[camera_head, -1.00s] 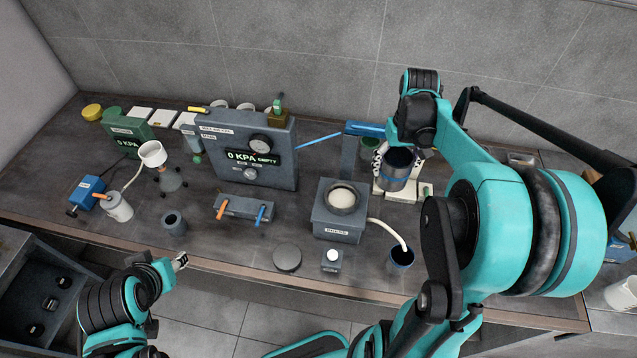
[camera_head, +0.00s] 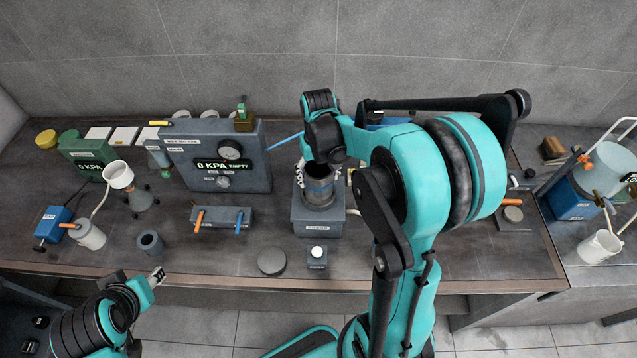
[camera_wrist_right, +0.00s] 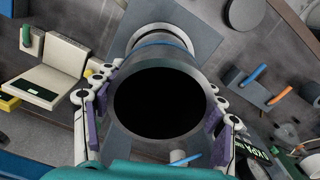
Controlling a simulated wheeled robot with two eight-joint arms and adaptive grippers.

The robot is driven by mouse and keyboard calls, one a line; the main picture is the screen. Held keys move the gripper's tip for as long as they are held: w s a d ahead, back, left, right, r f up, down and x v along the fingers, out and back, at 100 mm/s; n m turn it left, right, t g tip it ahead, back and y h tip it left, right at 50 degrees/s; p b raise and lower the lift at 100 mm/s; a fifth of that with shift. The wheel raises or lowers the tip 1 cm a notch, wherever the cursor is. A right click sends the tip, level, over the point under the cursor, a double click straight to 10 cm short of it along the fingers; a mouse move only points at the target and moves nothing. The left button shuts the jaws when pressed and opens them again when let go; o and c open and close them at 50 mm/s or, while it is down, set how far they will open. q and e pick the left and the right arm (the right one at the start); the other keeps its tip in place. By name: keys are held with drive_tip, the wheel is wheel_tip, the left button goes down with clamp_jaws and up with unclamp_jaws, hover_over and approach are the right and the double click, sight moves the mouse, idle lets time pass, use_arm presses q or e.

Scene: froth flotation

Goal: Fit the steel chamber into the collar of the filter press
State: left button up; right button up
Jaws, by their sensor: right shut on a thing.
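The steel chamber (camera_head: 319,185) is a dark grey open cylinder with a blue band. My right gripper (camera_wrist_right: 160,108) is shut on it, with a pad on each side of its wall, and its dark open mouth (camera_wrist_right: 160,104) faces the wrist camera. The chamber stands roughly upright over the filter press (camera_head: 318,220), a grey block with a label on its front. The press also shows beyond the chamber in the wrist view (camera_wrist_right: 205,38). The chamber largely hides the collar, so I cannot tell whether they touch. My left gripper (camera_head: 157,276) is empty near the front edge; its opening is too small to judge.
A round dark disc (camera_head: 271,262) and a small block with a white button (camera_head: 317,257) sit in front of the press. A grey block with orange and blue handles (camera_head: 222,217) is left of it. The gauge panel (camera_head: 215,155) stands behind left.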

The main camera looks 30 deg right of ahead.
wheel_tip(320, 180, down, 4)
drive_tip(key=shift+r, duration=0.15)
drive_tip(key=shift+b, duration=0.35)
drive_tip(key=o, duration=1.8)
drive_tip(key=shift+o, duration=0.2)
